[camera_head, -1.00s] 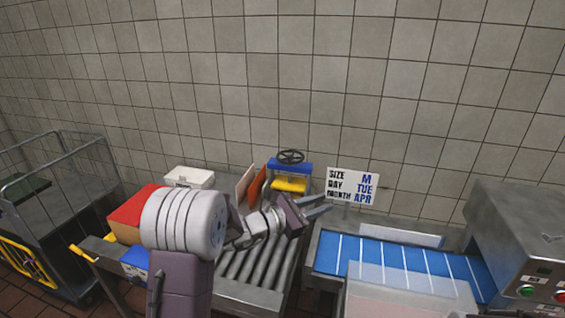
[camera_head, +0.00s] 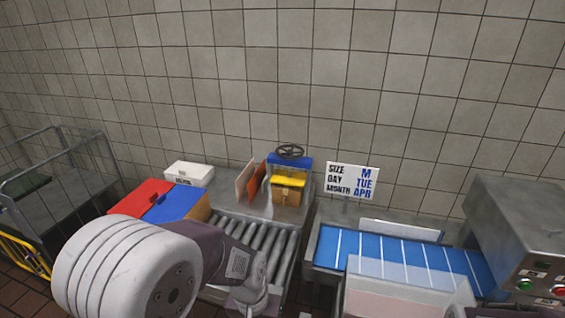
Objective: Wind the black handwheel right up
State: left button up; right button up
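The black handwheel (camera_head: 290,151) lies flat on top of a small blue-topped machine (camera_head: 290,163) at the back, against the tiled wall. A yellow piece (camera_head: 288,181) shows under the blue top, directly above a brown box (camera_head: 286,196). I cannot tell whether they touch. My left arm lies across the lower left of the view, its wrist end low over the roller conveyor and well in front of the wheel. Its gripper is not visible. My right gripper is not visible either.
Left of the machine stand upright boards (camera_head: 252,182), a white box (camera_head: 189,174) and a red-and-blue topped box (camera_head: 160,200). A roller conveyor (camera_head: 271,243) runs in front. A sign (camera_head: 351,181) and blue belt (camera_head: 400,262) are to the right, a wire cart (camera_head: 60,190) far left.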

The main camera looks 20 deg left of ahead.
aim_at(290, 153)
jog(key=i+j, duration=0.15)
jog(key=j, duration=0.2)
jog(key=i+j, duration=0.1)
jog(key=j, duration=0.25)
jog(key=i+j+u, duration=0.1)
jog(key=j, duration=0.25)
jog(key=i+j, duration=0.15)
jog(key=j, duration=0.2)
